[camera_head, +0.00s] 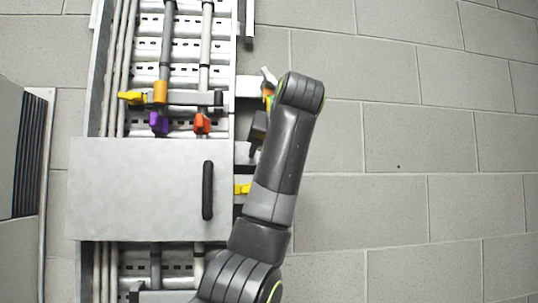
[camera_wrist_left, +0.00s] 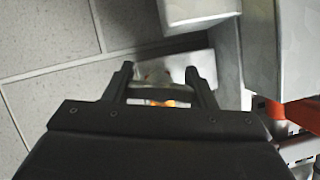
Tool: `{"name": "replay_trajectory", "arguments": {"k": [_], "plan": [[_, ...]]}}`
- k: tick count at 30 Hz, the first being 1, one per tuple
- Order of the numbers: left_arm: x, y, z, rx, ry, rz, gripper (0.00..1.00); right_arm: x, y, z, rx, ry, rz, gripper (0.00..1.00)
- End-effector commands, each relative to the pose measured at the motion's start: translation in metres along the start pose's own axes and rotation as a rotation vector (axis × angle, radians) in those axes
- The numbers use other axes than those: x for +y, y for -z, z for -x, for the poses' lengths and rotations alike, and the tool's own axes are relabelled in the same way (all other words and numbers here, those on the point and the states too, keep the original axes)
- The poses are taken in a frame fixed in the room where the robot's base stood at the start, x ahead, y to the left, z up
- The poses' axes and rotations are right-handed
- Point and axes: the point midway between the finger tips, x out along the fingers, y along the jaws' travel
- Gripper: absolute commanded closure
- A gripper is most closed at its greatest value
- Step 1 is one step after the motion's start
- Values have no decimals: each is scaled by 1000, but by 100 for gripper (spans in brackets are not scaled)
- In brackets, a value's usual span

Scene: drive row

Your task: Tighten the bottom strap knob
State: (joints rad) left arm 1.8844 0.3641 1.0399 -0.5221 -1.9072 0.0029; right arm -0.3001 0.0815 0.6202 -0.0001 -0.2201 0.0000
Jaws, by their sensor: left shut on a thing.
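My left gripper (camera_wrist_left: 160,76) shows in the left wrist view with its two dark fingers on either side of a small grey and orange piece (camera_wrist_left: 152,93), and it is shut on it. Whether this piece is the bottom strap knob I cannot tell. In the head view the arm comes up from the bottom middle and its wrist hides most of the gripper, right of the rack. A yellow knob (camera_head: 242,188) sticks out right of the grey panel, beside the forearm. My right gripper is not in view.
A grey panel (camera_head: 135,190) with a black handle (camera_head: 208,190) covers part of the rack and pipes. Above it are a yellow lever (camera_head: 131,97), a purple knob (camera_head: 158,124) and an orange-red knob (camera_head: 202,123). The block wall (camera_head: 420,140) on the right is bare.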

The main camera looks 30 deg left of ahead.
Motion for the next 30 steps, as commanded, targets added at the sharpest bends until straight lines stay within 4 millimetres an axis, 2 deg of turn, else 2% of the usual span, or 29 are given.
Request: {"name": "replay_trajectory", "arguments": {"k": [15, 30], "plan": [[-1, 0, 0, 3, 147, -353, 72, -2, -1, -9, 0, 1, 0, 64], [-2, 1, 1, 4, 184, -445, 72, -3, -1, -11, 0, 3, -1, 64]]}}
